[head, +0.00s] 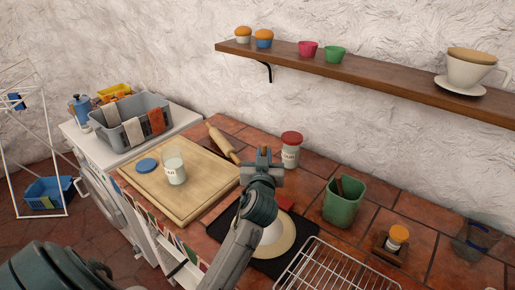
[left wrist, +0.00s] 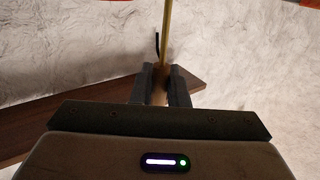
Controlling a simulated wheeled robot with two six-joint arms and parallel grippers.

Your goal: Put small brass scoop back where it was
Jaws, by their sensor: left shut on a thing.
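My left gripper (head: 263,163) is raised over the tiled counter, in front of the red-lidded jar (head: 291,149) in the head view. It is shut on a thin brass-coloured handle, which I take to be the small brass scoop (left wrist: 166,38). In the left wrist view the handle rises from between the fingers (left wrist: 161,88); its far end runs out of the picture. In the head view only a small brownish tip of it shows above the fingers. The scoop's bowl cannot be made out. My right gripper is not in view.
An open glass jar (head: 175,171) and a blue lid (head: 147,165) are on the wooden board (head: 205,200), beside a rolling pin (head: 222,142). A green bin (head: 343,204), an orange-lidded jar (head: 397,236) and a wire rack (head: 330,268) stand right. A shelf (head: 385,83) hangs above.

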